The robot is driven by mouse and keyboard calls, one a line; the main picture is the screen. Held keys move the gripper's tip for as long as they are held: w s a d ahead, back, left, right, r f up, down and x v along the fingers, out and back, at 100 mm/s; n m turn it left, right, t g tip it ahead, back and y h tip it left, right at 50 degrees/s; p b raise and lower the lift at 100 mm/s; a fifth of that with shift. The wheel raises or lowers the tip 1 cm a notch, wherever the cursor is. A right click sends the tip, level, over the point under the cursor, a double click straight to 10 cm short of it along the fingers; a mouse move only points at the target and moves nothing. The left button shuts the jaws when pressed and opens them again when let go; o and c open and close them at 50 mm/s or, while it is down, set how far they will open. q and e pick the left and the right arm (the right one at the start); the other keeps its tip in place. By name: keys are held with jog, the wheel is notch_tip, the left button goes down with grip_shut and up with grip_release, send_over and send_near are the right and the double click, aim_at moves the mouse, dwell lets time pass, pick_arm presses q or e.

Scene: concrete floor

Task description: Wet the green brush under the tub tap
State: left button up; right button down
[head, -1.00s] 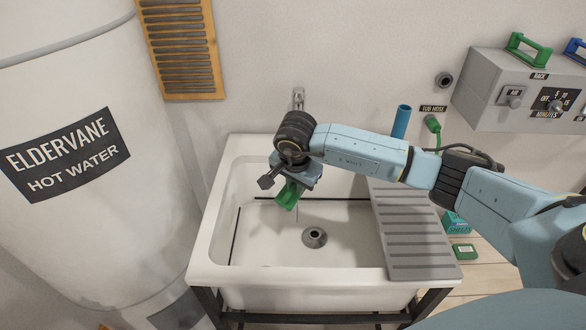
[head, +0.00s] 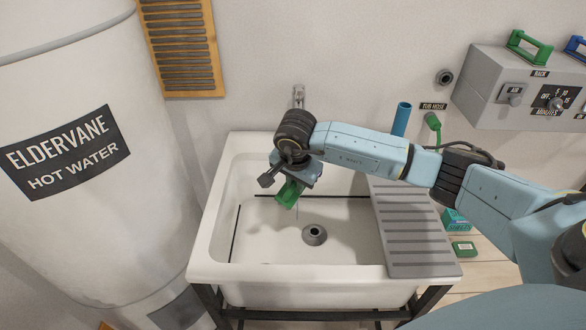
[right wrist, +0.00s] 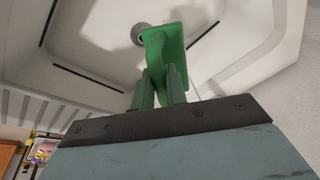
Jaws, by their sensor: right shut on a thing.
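The green brush (head: 288,194) is held over the white tub (head: 222,250), tilted, above the tub floor. My right gripper (head: 290,183) is shut on it; the right wrist view also shows the green brush (right wrist: 164,52) between the two fingers (right wrist: 160,88). The tub tap (head: 298,96) rises at the back wall, partly hidden behind my right wrist, so its outlet does not show. A thin pale line runs below the brush, perhaps water; I cannot tell whether it touches the brush. My left gripper is out of view.
A drain (head: 314,235) is in the tub floor. A grey ribbed drainboard (head: 412,245) covers the tub's right side. The hot water tank (head: 75,200) stands close on the left. A green-handled tub hose (head: 433,122) and a grey control box (head: 490,95) are on the wall at right.

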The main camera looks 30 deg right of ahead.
jog(key=shift+r, duration=0.1)
jog(key=s+a+r+p, duration=0.2)
jog(key=s+r+p, duration=0.2)
jog(key=shift+s+a, duration=0.15)
jog(key=shift+a, duration=0.15)
dwell(0.4)
jog(key=shift+f, duration=0.1)
